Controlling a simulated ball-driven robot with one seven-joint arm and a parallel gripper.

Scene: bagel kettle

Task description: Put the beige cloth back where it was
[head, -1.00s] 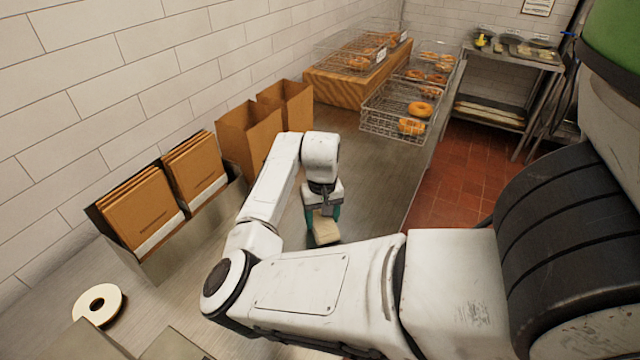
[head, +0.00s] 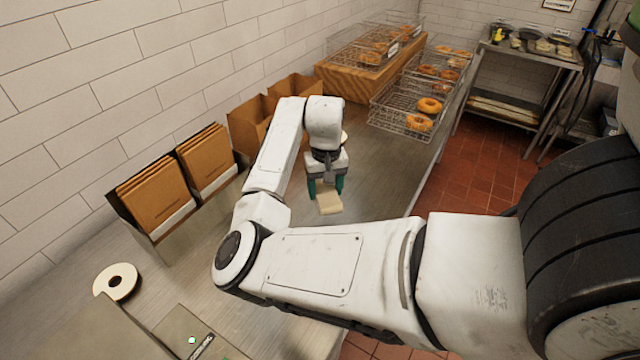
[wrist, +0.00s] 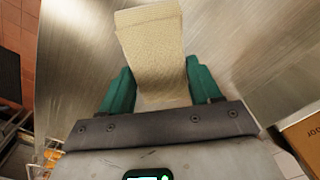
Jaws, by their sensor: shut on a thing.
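The beige cloth (head: 330,204) is a small folded piece between the teal fingers of my gripper (head: 325,188), over the steel counter (head: 375,190). In the wrist view the cloth (wrist: 152,45) extends out past the fingertips of my gripper (wrist: 160,88), which is shut on it. I cannot tell whether the cloth touches the counter.
Folded brown bags (head: 155,190) stand in a holder along the wall, with open paper bags (head: 250,125) behind. Wire baskets of bagels (head: 400,120) stand at the far end. A tape roll (head: 117,281) lies at near left. The counter's right edge drops to red floor (head: 480,165).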

